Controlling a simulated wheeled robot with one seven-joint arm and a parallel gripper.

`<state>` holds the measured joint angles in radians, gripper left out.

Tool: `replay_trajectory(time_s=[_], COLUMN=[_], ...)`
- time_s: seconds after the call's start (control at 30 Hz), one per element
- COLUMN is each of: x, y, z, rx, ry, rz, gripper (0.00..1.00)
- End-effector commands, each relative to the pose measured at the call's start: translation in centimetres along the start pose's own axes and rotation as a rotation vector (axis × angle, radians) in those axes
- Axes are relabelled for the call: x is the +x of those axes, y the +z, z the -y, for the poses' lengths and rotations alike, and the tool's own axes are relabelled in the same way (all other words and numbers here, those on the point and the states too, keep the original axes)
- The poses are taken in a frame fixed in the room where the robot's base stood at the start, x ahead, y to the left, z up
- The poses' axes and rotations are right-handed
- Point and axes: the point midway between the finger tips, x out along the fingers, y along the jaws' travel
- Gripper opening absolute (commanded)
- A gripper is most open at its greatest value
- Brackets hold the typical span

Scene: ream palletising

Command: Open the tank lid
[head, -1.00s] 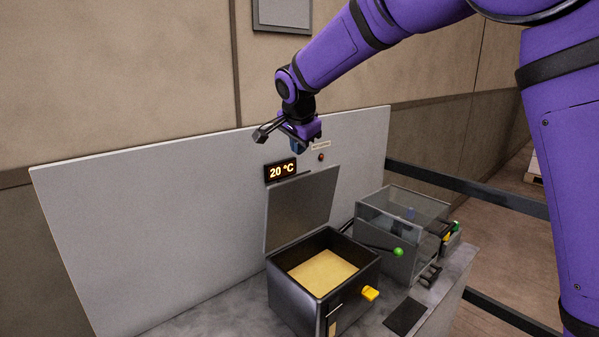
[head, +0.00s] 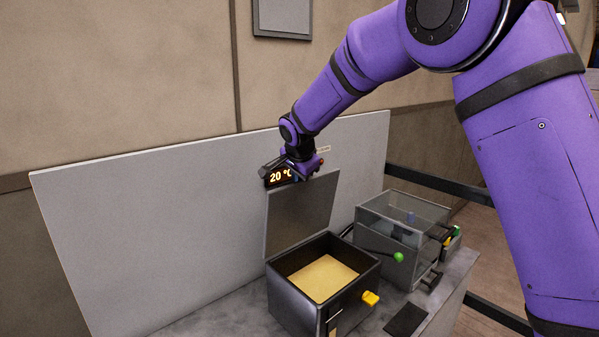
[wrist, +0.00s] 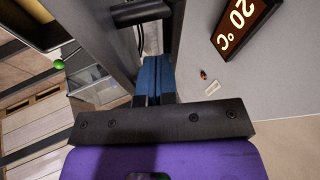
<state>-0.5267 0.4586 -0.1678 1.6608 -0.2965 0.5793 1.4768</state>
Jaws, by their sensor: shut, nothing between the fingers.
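The dark tank (head: 325,281) stands on the counter with yellowish contents inside. Its grey lid (head: 299,216) stands raised, almost upright, at the tank's back edge. My gripper (head: 299,174) is at the lid's upper edge, in front of the temperature display (head: 279,177). In the wrist view my blue fingertips (wrist: 153,76) are shut together with nothing between them. The lid's flat face (wrist: 107,35) and a dark bar-like handle (wrist: 142,11) are close beside them. Whether the fingers touch the lid cannot be told.
A clear-walled box (head: 401,231) stands right of the tank, with a green-knobbed lever (head: 398,257) between them. A yellow knob (head: 370,298) sticks out from the tank. A pale panel (head: 150,215) rises behind. A dark pad (head: 406,317) lies on the counter.

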Motion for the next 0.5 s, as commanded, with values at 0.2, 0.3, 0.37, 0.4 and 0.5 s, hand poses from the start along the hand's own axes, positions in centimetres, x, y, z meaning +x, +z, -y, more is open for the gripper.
replay_trajectory(time_s=[0.2,0.3,0.37,0.4,0.5], x=[0.0,0.1,0.2,0.3,0.8], y=[0.0,0.0,0.0,0.0,0.0], z=[0.0,0.1,0.3,0.6,1.5], rx=[0.000,-0.001,-0.005,-0.008,-0.021], ry=[0.000,0.002,0.010,0.020,0.059], rz=[0.000,0.000,0.000,0.001,0.005], gripper=[0.00,0.00,0.00,0.00,0.00])
